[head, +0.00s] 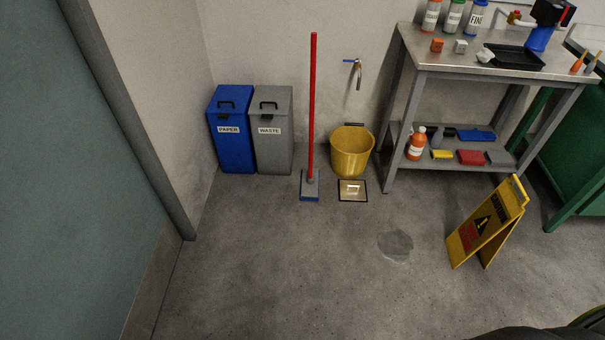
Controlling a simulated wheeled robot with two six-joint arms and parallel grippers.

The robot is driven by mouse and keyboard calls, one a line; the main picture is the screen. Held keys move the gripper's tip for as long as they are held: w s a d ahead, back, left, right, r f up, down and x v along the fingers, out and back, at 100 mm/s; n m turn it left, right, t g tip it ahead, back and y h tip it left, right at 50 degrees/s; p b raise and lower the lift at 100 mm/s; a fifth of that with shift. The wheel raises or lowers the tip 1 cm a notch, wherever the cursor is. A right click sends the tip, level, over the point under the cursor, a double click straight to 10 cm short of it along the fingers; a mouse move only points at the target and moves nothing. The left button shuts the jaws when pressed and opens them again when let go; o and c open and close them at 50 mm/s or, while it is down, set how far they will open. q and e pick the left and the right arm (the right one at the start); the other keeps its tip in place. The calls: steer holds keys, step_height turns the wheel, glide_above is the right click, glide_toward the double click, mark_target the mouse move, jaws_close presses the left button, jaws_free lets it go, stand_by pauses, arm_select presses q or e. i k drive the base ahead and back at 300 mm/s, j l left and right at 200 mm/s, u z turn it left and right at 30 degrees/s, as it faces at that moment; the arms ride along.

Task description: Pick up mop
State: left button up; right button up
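The mop (312,110) stands upright near the back wall. It has a long red handle and a flat grey and blue head (310,188) resting on the floor. It stands in front of the grey waste bin's right side and to the left of the yellow bucket. No gripper touches it. Neither of my grippers shows in the head view.
Blue paper bin (235,145) and grey waste bin (272,155) stand left of the mop. The foreground floor is clear.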

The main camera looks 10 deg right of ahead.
mark_target(309, 182)
steer(key=i+l+u, duration=0.25)
steer(key=u, duration=0.2)
steer(key=i+l+u, duration=0.15)
steer(key=l+u, duration=0.3)
steer(key=j, duration=0.1)
